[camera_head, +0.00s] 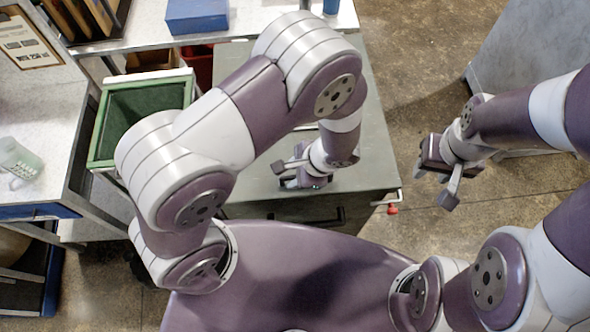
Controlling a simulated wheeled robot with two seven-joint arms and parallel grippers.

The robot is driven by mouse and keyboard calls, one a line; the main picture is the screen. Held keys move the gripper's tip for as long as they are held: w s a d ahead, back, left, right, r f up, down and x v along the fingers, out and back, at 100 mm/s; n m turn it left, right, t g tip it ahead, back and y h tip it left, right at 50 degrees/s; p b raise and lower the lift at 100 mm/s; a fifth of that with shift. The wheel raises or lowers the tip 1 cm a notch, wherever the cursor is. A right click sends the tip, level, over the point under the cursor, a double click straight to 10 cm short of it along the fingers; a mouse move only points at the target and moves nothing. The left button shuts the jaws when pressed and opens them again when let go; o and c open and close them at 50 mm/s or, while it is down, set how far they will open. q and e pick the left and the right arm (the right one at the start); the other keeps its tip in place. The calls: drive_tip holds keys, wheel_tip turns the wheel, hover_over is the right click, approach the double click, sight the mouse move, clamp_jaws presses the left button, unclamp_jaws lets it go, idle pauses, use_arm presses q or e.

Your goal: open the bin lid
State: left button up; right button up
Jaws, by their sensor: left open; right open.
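The grey-green bin lid (352,150) lies flat and closed on a large box in the middle of the head view. A dark handle (318,216) shows on its near face, and a red-tipped rod (392,207) sticks out at its near right corner. My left gripper (281,174) is open and empty over the near part of the lid. I cannot tell whether it touches the lid. My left arm hides much of the lid's left side. My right gripper (433,188) is open and empty, over the floor to the right of the box.
An open green bin (145,80) stands left of the box. A blue box (197,16) sits on the back counter. A grey panel (535,60) stands at right. Floor between is clear.

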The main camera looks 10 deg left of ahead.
use_arm(q)
drive_tip(key=shift+s+a, duration=0.15)
drive_tip(key=shift+s, duration=0.05)
drive_tip(key=shift+w+f, duration=0.1)
drive_tip(key=shift+w, duration=0.1)
clamp_jaws()
use_arm(e)
drive_tip(key=shift+s, duration=0.1)
use_arm(q)
drive_tip(key=w+a+r+p, duration=0.1)
drive_tip(key=w+r+p, duration=0.3)
drive_tip(key=r, duration=0.5)
drive_tip(key=w+a+r+p, duration=0.1)
drive_tip(key=w+r+p, duration=0.3)
drive_tip(key=r, duration=0.6)
drive_tip(key=w+a+r+p, duration=0.1)
drive_tip(key=w+r+p, duration=0.3)
drive_tip(key=r+p, duration=0.3)
wheel_tip(320, 180, up, 3)
drive_tip(key=shift+w+a+r, duration=0.1)
drive_tip(key=shift+w+a, duration=0.1)
drive_tip(key=shift+a, duration=0.2)
use_arm(e)
wheel_tip(320, 180, up, 15)
drive_tip(key=s, duration=0.1)
drive_tip(key=shift+s+d+r, duration=0.15)
drive_tip(key=shift+d+r, duration=0.05)
